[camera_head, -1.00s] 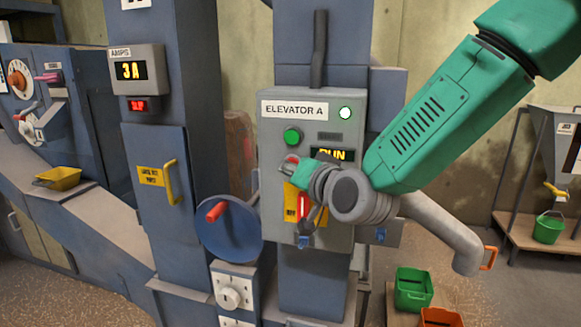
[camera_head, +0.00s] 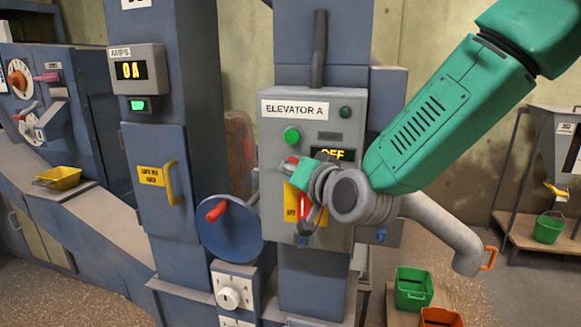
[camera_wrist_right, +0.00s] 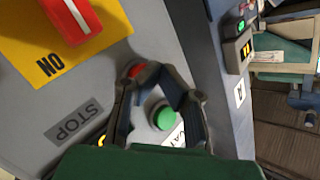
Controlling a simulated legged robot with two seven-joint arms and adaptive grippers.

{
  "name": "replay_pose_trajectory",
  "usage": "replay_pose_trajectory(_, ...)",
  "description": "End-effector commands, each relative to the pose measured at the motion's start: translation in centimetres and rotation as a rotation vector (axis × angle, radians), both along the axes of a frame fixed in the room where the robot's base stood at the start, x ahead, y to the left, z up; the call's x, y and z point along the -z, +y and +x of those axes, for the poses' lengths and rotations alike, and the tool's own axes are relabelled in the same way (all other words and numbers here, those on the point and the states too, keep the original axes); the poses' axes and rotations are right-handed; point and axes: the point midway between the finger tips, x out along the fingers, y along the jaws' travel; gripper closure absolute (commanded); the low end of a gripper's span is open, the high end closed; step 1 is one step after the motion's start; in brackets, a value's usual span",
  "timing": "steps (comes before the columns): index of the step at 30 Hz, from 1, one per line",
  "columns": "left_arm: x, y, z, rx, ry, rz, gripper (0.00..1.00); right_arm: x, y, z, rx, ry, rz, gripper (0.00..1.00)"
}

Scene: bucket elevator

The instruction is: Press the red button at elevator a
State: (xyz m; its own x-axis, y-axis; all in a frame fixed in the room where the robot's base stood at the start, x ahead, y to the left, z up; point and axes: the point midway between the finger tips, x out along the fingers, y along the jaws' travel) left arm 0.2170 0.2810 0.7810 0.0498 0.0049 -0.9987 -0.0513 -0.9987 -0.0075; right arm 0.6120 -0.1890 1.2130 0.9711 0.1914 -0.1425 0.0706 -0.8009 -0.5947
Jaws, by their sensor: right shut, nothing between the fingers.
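The grey control box (camera_head: 270,140) labelled ELEVATOR A carries a green button (camera_head: 292,135) and, below it, a red button (camera_head: 291,160). Its display (camera_head: 333,154) reads OFF, partly covered by my arm, and the lamp (camera_head: 345,112) at its upper right is dark green. My right gripper (camera_head: 290,168) is shut and empty at the red button; I cannot tell if it still touches. In the right wrist view the red button (camera_wrist_right: 136,70) peeks out beside my gripper's fingertips (camera_wrist_right: 160,74), partly hidden. The green button (camera_wrist_right: 163,117) shows between the fingers. My left gripper is not in view.
A red handle (camera_head: 304,207) on a yellow plate sits below the buttons. A blue handwheel (camera_head: 229,228) juts out at lower left. The ammeter (camera_head: 127,70) reads 0A above a green indicator. Green (camera_head: 413,290) and orange (camera_head: 441,317) bins stand at lower right.

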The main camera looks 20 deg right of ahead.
Motion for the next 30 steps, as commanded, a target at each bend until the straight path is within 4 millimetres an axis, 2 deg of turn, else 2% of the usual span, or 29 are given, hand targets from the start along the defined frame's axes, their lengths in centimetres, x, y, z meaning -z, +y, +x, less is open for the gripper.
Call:
replay_pose_trajectory(4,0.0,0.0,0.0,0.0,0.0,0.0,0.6,0.1,0.4,-0.7,0.0,0.002,0.0,1.0)
replay_pose_trajectory(16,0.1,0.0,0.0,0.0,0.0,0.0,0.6,0.1,0.8,-1.1,-0.002,0.002,-0.001,1.0)
replay_pose_trajectory(30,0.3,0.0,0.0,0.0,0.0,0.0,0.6,0.1,3.2,-4.7,-0.002,0.002,-0.002,1.0)
